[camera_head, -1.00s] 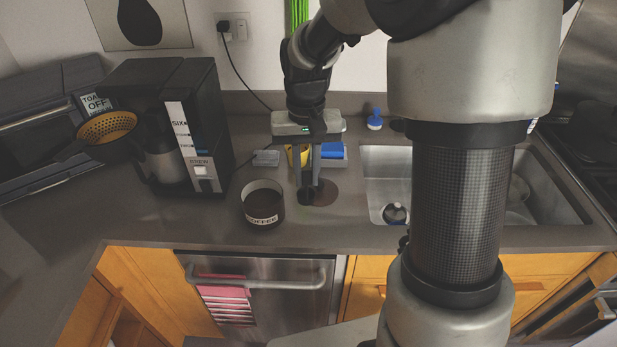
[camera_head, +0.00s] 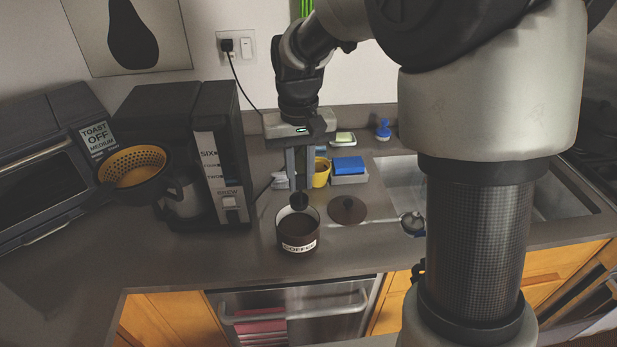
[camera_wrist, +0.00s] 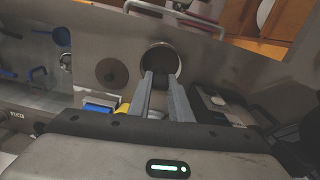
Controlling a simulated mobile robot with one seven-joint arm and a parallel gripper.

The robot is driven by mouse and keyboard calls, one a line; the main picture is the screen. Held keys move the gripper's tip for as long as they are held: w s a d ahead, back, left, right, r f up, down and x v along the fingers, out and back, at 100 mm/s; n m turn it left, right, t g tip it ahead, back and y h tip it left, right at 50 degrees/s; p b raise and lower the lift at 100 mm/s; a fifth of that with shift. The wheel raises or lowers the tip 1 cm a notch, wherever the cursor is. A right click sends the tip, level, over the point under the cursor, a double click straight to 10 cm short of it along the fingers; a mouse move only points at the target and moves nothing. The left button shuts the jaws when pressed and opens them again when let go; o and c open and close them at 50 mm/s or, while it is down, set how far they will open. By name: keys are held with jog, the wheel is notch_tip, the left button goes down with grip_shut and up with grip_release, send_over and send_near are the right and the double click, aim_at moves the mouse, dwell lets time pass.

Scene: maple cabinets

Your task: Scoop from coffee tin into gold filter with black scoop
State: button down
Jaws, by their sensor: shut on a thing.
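The coffee tin (camera_head: 297,238) stands open on the counter, a dark round can with a white COFFEE label; it also shows in the wrist view (camera_wrist: 160,46). My gripper (camera_head: 299,188) is above the tin's back rim, pointing down, shut on the black scoop (camera_head: 299,201). The scoop's dark bowl hangs at the tin's mouth; I cannot tell whether it touches the contents. In the wrist view the scoop (camera_wrist: 163,80) lies between the fingertips (camera_wrist: 160,88). The gold filter (camera_head: 133,166) sits in a black holder at the left, in front of the coffee maker.
The coffee maker (camera_head: 219,150) stands left of the tin, with a toaster oven (camera_head: 45,165) beyond. A dark round lid (camera_head: 347,209) lies right of the tin. A yellow cup (camera_head: 321,173) and blue sponge (camera_head: 347,165) stand behind. The sink (camera_head: 402,178) is at right.

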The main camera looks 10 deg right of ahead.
aim_at(298, 205)
jog(key=shift+w+a, duration=0.15)
jog(key=shift+a, duration=0.2)
jog(key=shift+f, duration=0.1)
jog(key=shift+f+b, duration=3.7)
jog(key=shift+f, duration=1.35)
jog(key=shift+r+p, duration=3.75)
jog(key=shift+r, duration=1.05)
jog(key=shift+f, duration=0.1)
